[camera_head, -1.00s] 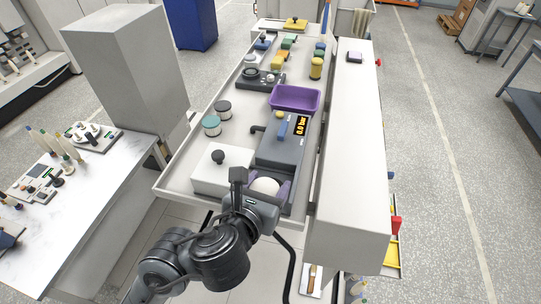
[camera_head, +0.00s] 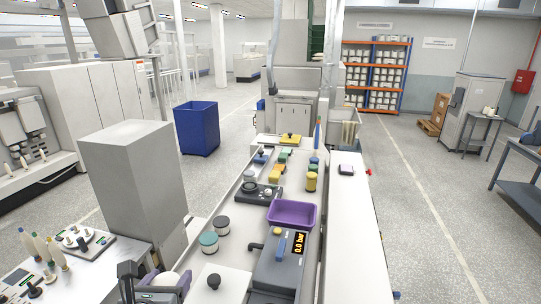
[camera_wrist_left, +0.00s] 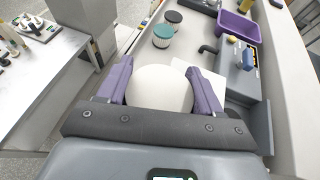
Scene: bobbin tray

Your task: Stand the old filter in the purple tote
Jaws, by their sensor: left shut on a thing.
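My left gripper (camera_head: 163,283) is at the lower left of the head view, left of the long tray. Its purple fingers also show in the wrist view (camera_wrist_left: 159,88). They are shut on the old filter, a white piece with a round, domed end (camera_wrist_left: 160,86); it shows only partly in the head view (camera_head: 166,278). The rest of it is hidden by the gripper. The purple tote (camera_head: 291,222) stands on the tray beyond the grey pump unit, well away from the gripper. It also shows at the top right of the wrist view (camera_wrist_left: 238,27). My right gripper is not in view.
The grey unit (camera_head: 271,270) has a "0.0 bar" display and a blue lever. A teal-topped canister (camera_head: 208,243) and a dark-topped canister (camera_head: 222,225) stand on the tray, left of the tote. A tall grey cabinet (camera_head: 135,180) stands left.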

